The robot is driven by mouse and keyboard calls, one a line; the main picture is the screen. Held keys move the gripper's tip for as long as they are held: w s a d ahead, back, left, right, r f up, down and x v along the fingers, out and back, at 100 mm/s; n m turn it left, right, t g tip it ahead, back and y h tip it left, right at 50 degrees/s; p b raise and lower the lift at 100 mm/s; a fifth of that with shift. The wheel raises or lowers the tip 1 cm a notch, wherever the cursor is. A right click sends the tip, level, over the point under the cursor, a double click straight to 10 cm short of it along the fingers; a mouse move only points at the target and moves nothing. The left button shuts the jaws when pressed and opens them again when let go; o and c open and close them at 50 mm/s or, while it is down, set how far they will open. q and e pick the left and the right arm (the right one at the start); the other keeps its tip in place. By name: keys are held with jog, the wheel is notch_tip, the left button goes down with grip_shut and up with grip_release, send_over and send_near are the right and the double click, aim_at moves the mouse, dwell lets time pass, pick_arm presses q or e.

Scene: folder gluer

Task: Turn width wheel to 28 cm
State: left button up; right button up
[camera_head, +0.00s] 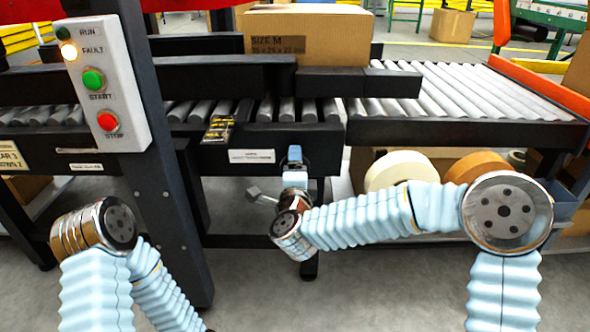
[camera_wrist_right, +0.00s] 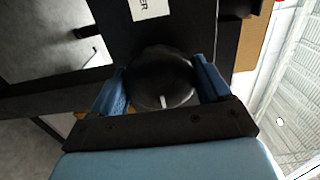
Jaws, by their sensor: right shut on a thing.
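The width wheel (camera_wrist_right: 165,75) is a dark round knob in the right wrist view, with a short white mark on its lower part. My right gripper (camera_wrist_right: 161,86) is shut on it, with one blue finger at each side. In the head view my right gripper (camera_head: 294,158) is at the machine's front, below the roller conveyor and right of a white label (camera_head: 252,156); the wheel is not clearly visible there. A small yellow and black plate (camera_head: 219,129) sits above the label; its text is too small to read. My left arm is at lower left, its gripper out of view.
A control post with a button box (camera_head: 105,85) stands at left; its FAULT lamp glows. A cardboard box (camera_head: 308,40) marked SIZE M rests on the machine. Rolls of tape (camera_head: 401,170) lie on the shelf below the rollers, behind my right arm.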

jog(key=o, duration=1)
jog(key=s, duration=1.3)
jog(key=shift+s+p, duration=0.3)
jog(key=shift+s, duration=0.1)
jog(key=shift+f, duration=0.15)
jog(key=d+f+n+g+y, duration=0.2)
jog(key=f+n+g, duration=0.25)
jog(key=f, duration=0.75)
jog(key=d+f+n+g+y, duration=0.1)
jog(key=d+f+n+g, duration=0.3)
jog(key=f, duration=0.8)
jog(key=s+d+f+n+g+y, duration=0.1)
jog(key=s+d+f+n+g, duration=0.25)
jog(key=s+f, duration=0.5)
jog(key=s+d+f+n+g, duration=0.3)
jog(key=s+f+n+g, duration=0.15)
jog(key=s+f, duration=0.4)
notch_tip(320, 180, up, 16)
jog(key=p, duration=1.7)
jog(key=shift+w+a+r+g, duration=0.2)
jog(key=shift+a+g, duration=0.15)
jog(key=shift+a, duration=0.05)
